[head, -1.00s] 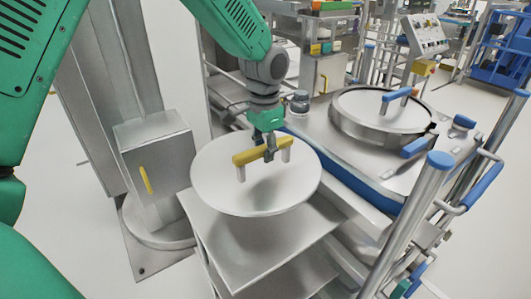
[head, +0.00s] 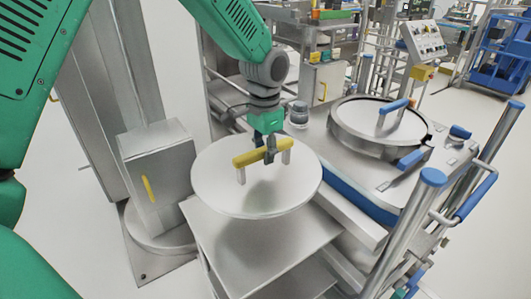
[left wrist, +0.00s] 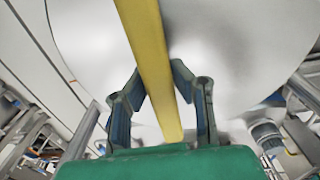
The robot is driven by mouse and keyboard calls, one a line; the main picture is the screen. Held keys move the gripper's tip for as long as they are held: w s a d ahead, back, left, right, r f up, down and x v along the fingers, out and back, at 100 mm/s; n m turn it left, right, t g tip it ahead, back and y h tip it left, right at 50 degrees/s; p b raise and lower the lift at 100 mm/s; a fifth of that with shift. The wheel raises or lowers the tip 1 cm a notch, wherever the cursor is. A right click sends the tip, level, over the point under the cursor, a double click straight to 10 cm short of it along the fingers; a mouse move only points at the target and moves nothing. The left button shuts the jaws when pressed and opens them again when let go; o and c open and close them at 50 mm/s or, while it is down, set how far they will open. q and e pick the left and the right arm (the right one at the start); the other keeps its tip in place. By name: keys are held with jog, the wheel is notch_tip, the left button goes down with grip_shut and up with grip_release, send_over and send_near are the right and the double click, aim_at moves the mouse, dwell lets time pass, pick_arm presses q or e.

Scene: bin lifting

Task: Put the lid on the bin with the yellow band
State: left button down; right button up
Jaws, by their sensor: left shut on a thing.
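A round pale lid (head: 222,195) with a yellow bar handle (head: 245,158) is in the middle of the head view, above a metal shelf stand. My left gripper (head: 270,154) is shut on the yellow handle. In the left wrist view the fingers (left wrist: 160,82) close on both sides of the yellow handle (left wrist: 150,50), with the lid (left wrist: 235,50) behind it. A round bin (head: 370,145) with a blue-handled lid (head: 375,118) sits in the metal cart at the right. I see no bin with a yellow band. My right gripper is not in view.
The shelf stand (head: 250,250) is below the held lid. A metal post with a grey box (head: 158,170) stands to its left. The cart (head: 375,180) and its upright rail (head: 405,225) are to the right. Open floor shows at the lower left.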

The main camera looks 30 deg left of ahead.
pick_arm(q)
jog(key=shift+r+p, duration=1.85)
jog(key=shift+r, duration=0.65)
jog(key=shift+f, duration=0.15)
